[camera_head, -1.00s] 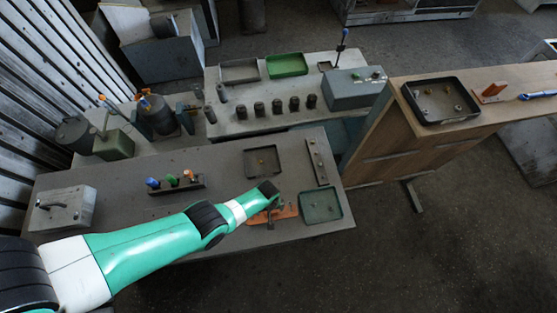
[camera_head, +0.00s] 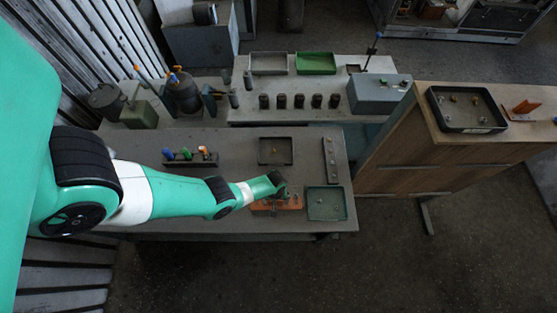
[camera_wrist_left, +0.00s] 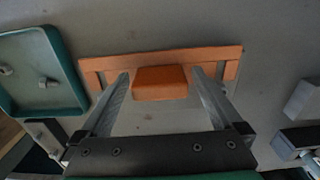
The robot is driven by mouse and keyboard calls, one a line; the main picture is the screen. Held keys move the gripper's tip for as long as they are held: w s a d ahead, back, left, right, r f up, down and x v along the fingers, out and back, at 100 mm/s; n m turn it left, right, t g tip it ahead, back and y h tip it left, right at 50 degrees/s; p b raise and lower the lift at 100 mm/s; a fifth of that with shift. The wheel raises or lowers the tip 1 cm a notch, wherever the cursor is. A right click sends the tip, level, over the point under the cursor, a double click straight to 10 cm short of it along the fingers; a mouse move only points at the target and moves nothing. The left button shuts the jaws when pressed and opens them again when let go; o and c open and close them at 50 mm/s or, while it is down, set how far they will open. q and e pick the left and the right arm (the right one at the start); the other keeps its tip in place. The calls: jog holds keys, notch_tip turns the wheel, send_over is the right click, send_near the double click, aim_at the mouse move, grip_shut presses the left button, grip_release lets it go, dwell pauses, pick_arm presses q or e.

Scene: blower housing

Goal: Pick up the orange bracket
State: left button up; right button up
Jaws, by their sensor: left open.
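An orange bracket (camera_head: 290,204) lies on the near part of the grey table, beside the green tray. In the left wrist view the bracket (camera_wrist_left: 215,57) shows a long flat plate with a raised block (camera_wrist_left: 160,82). My left gripper (camera_head: 281,192) is over the bracket and hides part of it in the head view. In the left wrist view its two fingers (camera_wrist_left: 160,74) are open, one on each side of the raised block, with gaps between. My right gripper is not in view.
A green tray (camera_head: 342,190) with small parts sits right of the bracket. A dark tray (camera_head: 262,158), a strip with holes (camera_head: 328,158) and a rack of coloured-handled tools (camera_head: 210,163) stand behind. Another orange piece (camera_head: 523,108) lies on the wooden cabinet (camera_head: 400,150).

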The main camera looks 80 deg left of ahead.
pick_arm(q)
grip_shut()
dwell(0.3)
jog(key=shift+r, duration=0.1)
